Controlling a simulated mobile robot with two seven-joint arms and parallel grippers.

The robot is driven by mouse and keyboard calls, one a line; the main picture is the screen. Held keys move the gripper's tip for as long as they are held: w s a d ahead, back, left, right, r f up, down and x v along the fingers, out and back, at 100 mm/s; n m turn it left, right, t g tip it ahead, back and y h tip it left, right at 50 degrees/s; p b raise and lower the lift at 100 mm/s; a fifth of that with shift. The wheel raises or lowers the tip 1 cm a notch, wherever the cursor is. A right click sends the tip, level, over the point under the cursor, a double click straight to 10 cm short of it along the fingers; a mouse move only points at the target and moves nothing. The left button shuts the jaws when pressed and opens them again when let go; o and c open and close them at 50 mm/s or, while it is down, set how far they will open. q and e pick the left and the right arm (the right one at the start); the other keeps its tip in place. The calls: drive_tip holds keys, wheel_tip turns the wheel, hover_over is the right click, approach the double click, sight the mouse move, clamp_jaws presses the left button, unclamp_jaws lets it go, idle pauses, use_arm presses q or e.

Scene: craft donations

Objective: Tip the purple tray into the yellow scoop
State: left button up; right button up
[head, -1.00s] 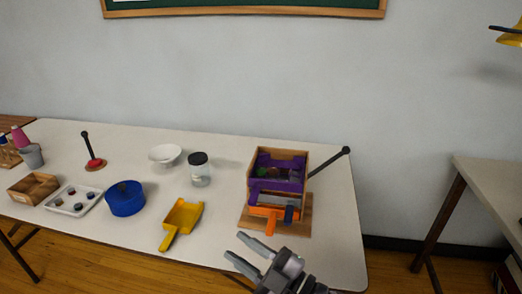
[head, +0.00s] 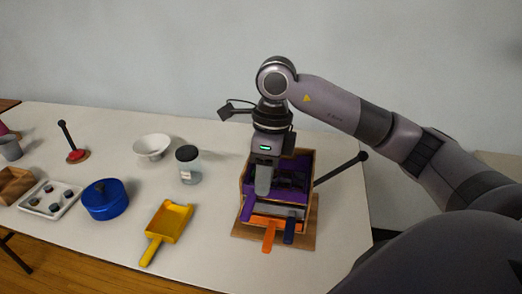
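The purple tray (head: 295,164) sits in an open wooden box (head: 309,160) on the right part of the table. Its inside is partly hidden behind my gripper. A purple piece (head: 248,208) sticks out at the box's front left. My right gripper (head: 263,190) points down at the front of the box, over the purple tray. One grey finger shows clearly; I cannot tell whether it touches the tray or how far the fingers are apart. The yellow scoop (head: 170,221) lies on the table left of the box, its handle toward the front edge. My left gripper is out of view.
A lidded jar (head: 188,166), white bowl (head: 152,147) and blue pot (head: 105,202) stand left. Table around the scoop is clear.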

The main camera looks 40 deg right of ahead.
sight(273, 189)
drive_tip(key=d, duration=0.1)
drive_tip(key=w+d+r+h, duration=0.1)
drive_tip(key=d, duration=0.1)
drive_tip(key=shift+r+h, duration=0.15)
drive_tip(key=shift+h, duration=0.15)
drive_tip(key=shift+d+f, duration=0.15)
drive_tip(key=shift+f, duration=3.3)
drive_tip(key=shift+c, duration=0.3)
clamp_jaws()
drive_tip(key=shift+r, duration=0.25)
